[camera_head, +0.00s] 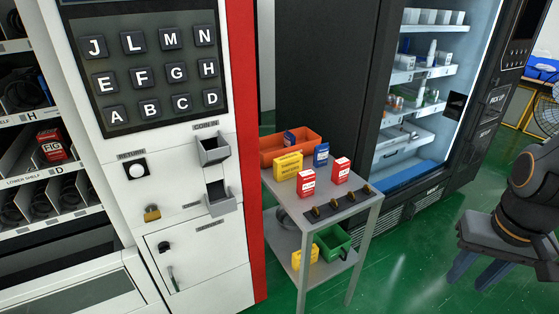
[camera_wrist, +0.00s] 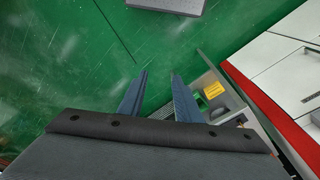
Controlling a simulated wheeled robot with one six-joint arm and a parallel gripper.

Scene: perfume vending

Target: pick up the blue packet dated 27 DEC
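Two blue packets show in the head view. One blue packet (camera_head: 321,154) stands on the grey cart top (camera_head: 330,206), beside the orange bin; the other blue packet (camera_head: 289,139) is in the orange bin (camera_head: 309,142). Their dates are too small to read, so I cannot tell which is 27 DEC. My gripper (camera_head: 476,268) is over the green floor at the right, well apart from the cart. In the wrist view my gripper (camera_wrist: 157,86) has its two blue fingers spread with nothing between them. No blue packet can be made out there.
Two red packets (camera_head: 307,183) (camera_head: 341,171) and a yellow packet (camera_head: 288,166) stand near the blue ones. Several coins line the cart's front edge. A green bin (camera_head: 333,244) is on the lower shelf. Vending machines flank the cart; green floor (camera_head: 400,270) is clear.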

